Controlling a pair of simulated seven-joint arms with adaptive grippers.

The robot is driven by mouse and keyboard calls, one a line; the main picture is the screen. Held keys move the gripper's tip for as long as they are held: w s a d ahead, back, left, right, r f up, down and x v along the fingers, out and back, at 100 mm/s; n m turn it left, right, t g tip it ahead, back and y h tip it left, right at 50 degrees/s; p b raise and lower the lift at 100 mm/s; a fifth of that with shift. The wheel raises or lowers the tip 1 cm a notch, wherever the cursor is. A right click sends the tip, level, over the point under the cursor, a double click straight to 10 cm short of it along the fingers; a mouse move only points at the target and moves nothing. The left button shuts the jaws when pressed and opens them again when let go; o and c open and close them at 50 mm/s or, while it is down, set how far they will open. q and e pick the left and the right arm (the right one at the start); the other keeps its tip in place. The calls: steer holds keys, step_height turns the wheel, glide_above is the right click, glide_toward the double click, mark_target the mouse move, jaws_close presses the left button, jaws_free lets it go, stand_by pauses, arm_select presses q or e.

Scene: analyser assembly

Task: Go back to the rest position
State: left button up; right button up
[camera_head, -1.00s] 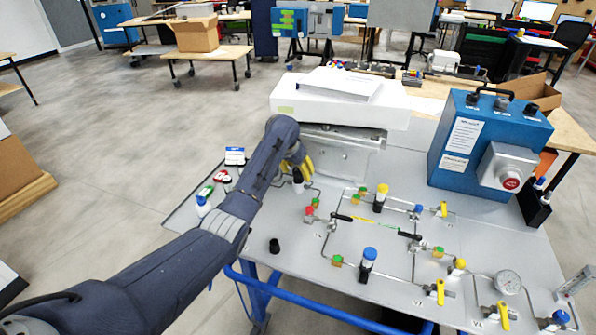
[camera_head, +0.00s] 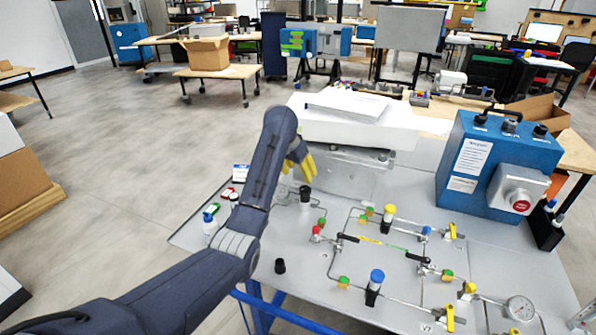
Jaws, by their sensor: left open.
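My left arm reaches in from the lower left over the grey panel table (camera_head: 320,262). My left gripper (camera_head: 300,166), with yellow fingers, is open and seems empty. It hangs above and behind a black-topped fitting (camera_head: 305,197), apart from it in the picture. The hand is partly hidden by my own forearm. My right gripper is not in view.
A black cap (camera_head: 280,266) stands near the front. A white box (camera_head: 350,124) and a blue control box (camera_head: 492,165) stand behind.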

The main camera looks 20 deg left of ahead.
arm_select(q)
steer(key=shift+s+r, duration=0.15)
steer(key=shift+r, duration=0.2)
steer(key=shift+a, duration=0.1)
